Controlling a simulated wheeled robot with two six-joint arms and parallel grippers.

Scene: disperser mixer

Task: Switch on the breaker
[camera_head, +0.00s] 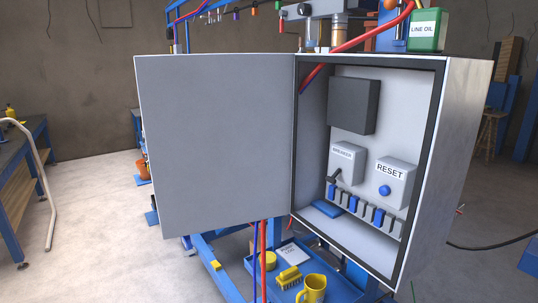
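The breaker (346,160) is a light grey box labelled BREAKER inside an open electrical cabinet (465,150). Its short black lever (334,176) sticks out at its lower left and appears to point down and outward. The cabinet door (215,150) is swung wide open to the left. A grey RESET box (397,183) with a blue round button (385,190) is to the right of the breaker. Neither of my grippers is in view.
A dark grey box (353,106) is above the breaker, and a row of blue and grey terminals (365,210) is below. A blue tray (343,290) with a yellow jug (312,289) and brush (289,277) is under the cabinet. Open floor (105,220) is at left.

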